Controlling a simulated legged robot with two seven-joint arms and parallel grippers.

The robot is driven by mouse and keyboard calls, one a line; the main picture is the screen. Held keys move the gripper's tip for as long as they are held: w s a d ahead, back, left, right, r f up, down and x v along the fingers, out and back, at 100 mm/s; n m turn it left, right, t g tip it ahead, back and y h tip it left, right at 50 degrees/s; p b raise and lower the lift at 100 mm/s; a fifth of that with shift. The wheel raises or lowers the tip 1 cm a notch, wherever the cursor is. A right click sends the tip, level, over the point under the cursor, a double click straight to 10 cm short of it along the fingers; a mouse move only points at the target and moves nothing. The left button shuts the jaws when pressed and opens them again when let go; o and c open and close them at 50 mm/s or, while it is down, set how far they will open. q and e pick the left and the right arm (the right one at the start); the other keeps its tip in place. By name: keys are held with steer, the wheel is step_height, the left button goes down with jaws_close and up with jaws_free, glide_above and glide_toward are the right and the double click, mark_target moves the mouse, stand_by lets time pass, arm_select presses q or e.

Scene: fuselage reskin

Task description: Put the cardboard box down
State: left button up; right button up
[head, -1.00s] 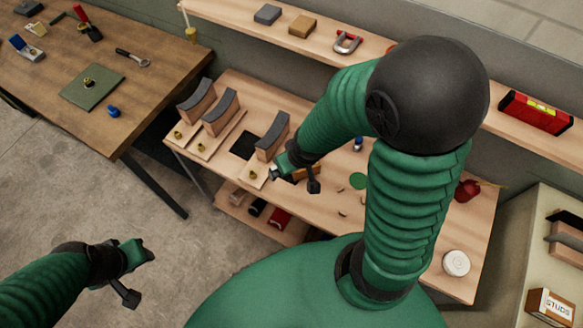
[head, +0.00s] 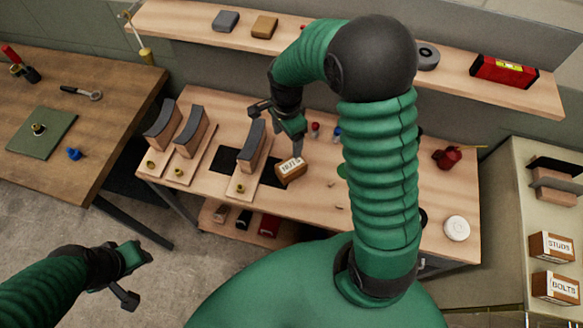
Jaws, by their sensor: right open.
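A small brown cardboard box (head: 291,170) with a white NUTS label sits on the light wooden workbench (head: 225,105), right of the nearest curved block. It is turned at an angle to the bench edge. My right gripper (head: 297,148) is open, just above and behind the box, with its fingertips near the box's back edge. I cannot tell whether they touch it. My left gripper (head: 148,258) hangs over the floor at the lower left, away from the bench. It holds nothing that I can see, and its jaw opening is unclear.
Several dark-topped curved blocks (head: 190,130) stand left of the box. A black square patch (head: 223,160) lies between them. STUDS (head: 551,247) and BOLTS (head: 556,288) boxes stand far right.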

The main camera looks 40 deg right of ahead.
glide_above(291, 164)
step_height(291, 164, down, 6)
steer(key=shift+d+f, duration=0.1)
steer(key=shift+f, duration=0.1)
steer(key=f, duration=0.5)
steer(key=shift+w, duration=0.3)
steer(key=shift+a+f, duration=0.25)
steer(key=shift+a, duration=0.05)
steer(key=f, duration=0.3)
steer(key=f+p, duration=0.1)
steer(key=shift+s+f, duration=0.4)
steer(key=shift+w+d+f, duration=0.1)
steer(key=shift+d+f, duration=0.05)
steer(key=shift+d, duration=0.2)
steer(key=c, duration=0.4)
steer(key=shift+a, duration=0.2)
steer(key=c, duration=0.4)
steer(key=shift+a, duration=0.1)
steer(key=c, duration=0.5)
steer(key=shift+c, duration=1.4)
arm_select(q)
steer(key=shift+d+r, duration=0.55)
steer(key=shift+r, duration=0.1)
arm_select(e)
jaws_close()
